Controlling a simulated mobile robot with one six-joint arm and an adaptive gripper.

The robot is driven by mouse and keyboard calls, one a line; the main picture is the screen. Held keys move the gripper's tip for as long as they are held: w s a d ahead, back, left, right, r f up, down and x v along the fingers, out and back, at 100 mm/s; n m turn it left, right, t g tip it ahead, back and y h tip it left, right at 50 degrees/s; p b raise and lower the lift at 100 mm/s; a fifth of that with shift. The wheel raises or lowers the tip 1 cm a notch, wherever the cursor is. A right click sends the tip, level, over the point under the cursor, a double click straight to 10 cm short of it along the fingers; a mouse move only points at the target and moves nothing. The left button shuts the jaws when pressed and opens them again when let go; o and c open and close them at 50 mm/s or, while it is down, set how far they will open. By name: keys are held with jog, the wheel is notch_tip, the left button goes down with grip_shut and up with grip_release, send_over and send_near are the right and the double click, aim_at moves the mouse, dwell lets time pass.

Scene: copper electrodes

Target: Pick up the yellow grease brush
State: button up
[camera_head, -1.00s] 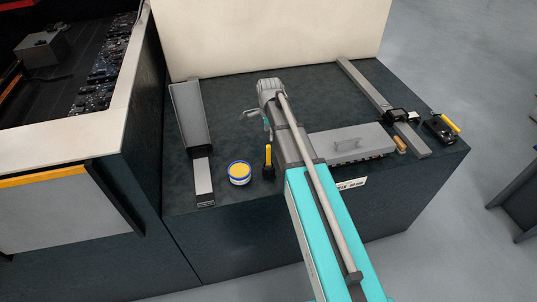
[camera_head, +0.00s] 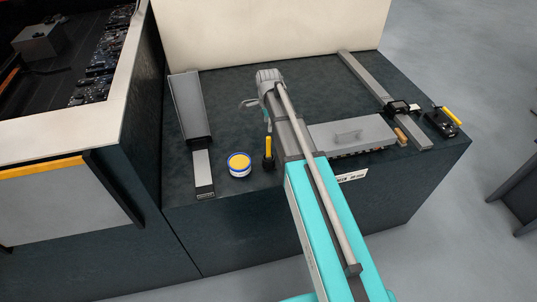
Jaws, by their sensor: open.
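The yellow grease brush (camera_head: 268,147) stands upright on the dark bench top, its yellow handle up and its lower part black. It is just right of a blue and white tin (camera_head: 238,164) with a yellow top. My gripper (camera_head: 257,112) is open above the bench, farther back than the brush and apart from it. Only part of the gripper shows, since my arm hides the rest. Nothing is seen between its fingers.
A long grey tool (camera_head: 190,110) lies left on the bench (camera_head: 230,90). A grey case (camera_head: 347,134) lies right of my arm. Beyond it are a long metal bar (camera_head: 368,84) and a black item with a yellow handle (camera_head: 451,115). A pale panel (camera_head: 270,30) stands behind.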

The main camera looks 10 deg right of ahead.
aim_at(269, 137)
jog(key=shift+f+b, duration=3.05)
jog(key=shift+f, duration=0.25)
jog(key=shift+f+b, duration=2.6)
grip_shut()
